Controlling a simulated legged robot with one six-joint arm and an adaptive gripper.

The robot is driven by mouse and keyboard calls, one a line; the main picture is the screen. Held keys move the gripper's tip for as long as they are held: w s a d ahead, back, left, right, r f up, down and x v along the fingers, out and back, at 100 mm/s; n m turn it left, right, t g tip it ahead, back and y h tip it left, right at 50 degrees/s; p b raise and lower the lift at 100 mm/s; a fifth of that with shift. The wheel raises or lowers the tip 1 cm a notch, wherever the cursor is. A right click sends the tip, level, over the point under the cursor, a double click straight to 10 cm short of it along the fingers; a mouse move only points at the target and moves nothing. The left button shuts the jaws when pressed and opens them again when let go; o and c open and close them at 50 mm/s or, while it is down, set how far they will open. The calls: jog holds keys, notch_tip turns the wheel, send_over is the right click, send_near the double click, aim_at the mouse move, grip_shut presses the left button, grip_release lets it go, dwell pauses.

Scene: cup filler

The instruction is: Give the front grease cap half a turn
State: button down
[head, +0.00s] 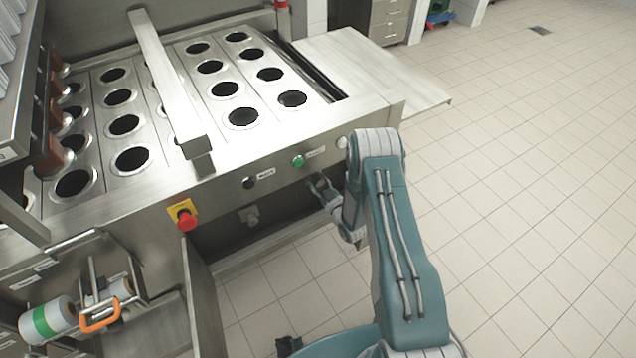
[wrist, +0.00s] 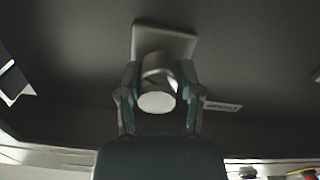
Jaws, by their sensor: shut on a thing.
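The grease cap (wrist: 157,100) is a short grey metal cylinder with a pale round end. It stands out from a square plate (wrist: 178,42) on a dark surface in the wrist view. My gripper (wrist: 160,82) has one finger on each side of the cap and is shut on it. In the head view my gripper (head: 322,189) is small, below the front panel of the machine and right of its middle. The cap it holds cannot be made out there. The wrist view is slightly blurred, so the cap's turn angle cannot be read.
The front panel carries a green button (head: 298,161) and a red emergency stop (head: 187,219). A small grey fitting (head: 250,215) sits under the panel, left of my gripper. An open metal door (head: 203,300) stands further left. The tiled floor (head: 530,200) on the right is clear.

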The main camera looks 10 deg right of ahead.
jog(key=m, duration=0.5)
jog(key=shift+s+f+m, duration=0.15)
jog(key=shift+f+m, duration=0.1)
jog(key=shift+m, duration=0.15)
jog(key=m, duration=0.5)
jog(key=shift+m, duration=0.4)
jog(key=shift+c, duration=2.2)
grip_release()
jog(key=shift+f, duration=0.1)
jog(key=shift+o, duration=0.9)
jog(key=shift+r, duration=0.2)
